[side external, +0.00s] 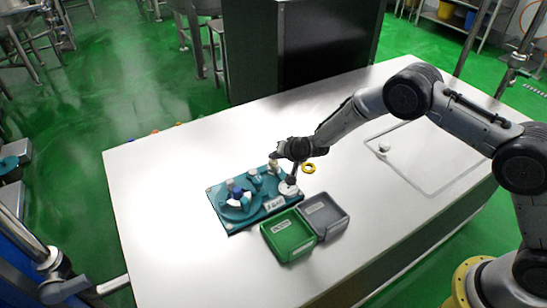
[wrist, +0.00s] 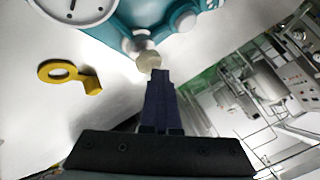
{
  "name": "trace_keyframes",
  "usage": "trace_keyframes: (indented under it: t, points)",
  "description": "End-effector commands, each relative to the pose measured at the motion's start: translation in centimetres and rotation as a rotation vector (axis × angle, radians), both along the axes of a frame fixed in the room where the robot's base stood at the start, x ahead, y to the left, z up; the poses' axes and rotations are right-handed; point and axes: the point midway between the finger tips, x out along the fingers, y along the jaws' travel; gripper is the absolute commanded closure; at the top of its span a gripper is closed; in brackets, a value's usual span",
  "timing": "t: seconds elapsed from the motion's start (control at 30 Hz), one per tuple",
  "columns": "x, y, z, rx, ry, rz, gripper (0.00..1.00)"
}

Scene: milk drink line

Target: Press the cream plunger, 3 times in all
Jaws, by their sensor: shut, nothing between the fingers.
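The cream plunger (wrist: 149,61) is a small rounded knob at the edge of the teal station (wrist: 182,12), in the upper middle of the wrist view. In the side external view the plunger (side external: 273,165) stands at the back corner of the teal station (side external: 229,221), just below my gripper. My gripper (wrist: 160,74) is shut and empty. Its dark fingertips appear right beside the knob in the wrist view; I cannot tell whether they touch it. In the side view my gripper (side external: 277,155) is over that corner, small and partly merged with the wrist.
A white dial (side external: 288,188) is on the station's right end, also in the wrist view (wrist: 85,12). A yellow ring piece (side external: 308,168) lies nearby. A green tray (side external: 287,237) and a grey tray (side external: 340,222) stand in front. The table's left side is clear.

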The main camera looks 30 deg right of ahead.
Motion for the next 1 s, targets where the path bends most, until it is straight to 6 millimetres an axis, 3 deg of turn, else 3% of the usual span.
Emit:
trace_keyframes:
  t: [0.4,0.77,1.0]
  points:
    - [-0.2,0.0,2.1,-0.001,0.003,0.001,1.00]
    - [-0.1,0.0,2.4,0.000,0.001,0.001,1.00]
    - [-0.1,0.0,4.3,0.000,0.001,0.001,1.00]
